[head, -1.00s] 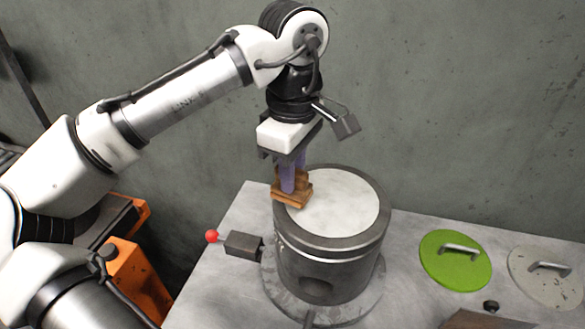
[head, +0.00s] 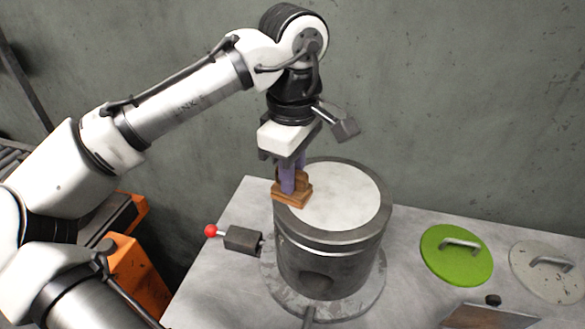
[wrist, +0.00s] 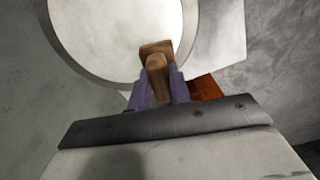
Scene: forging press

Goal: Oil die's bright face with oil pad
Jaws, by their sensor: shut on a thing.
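The die (head: 330,250) is a dark grey cylinder standing upright on a round base plate on the table. Its pale bright face (head: 343,196) is on top, ringed by a dark rim; the face also shows in the wrist view (wrist: 115,30). My gripper (head: 294,182) has purple fingers and is shut on the brown oil pad (head: 291,196). The pad is at the left edge of the die's top, over the rim and the face's edge. In the wrist view the pad (wrist: 155,60) shows between the fingers. Whether its underside touches the die cannot be told.
A lever with a red knob (head: 210,231) and dark block (head: 242,240) sits left of the die. A green disc with a handle (head: 456,256) and a grey one (head: 548,270) lie to the right. A brown plate (head: 485,318) is at the front right.

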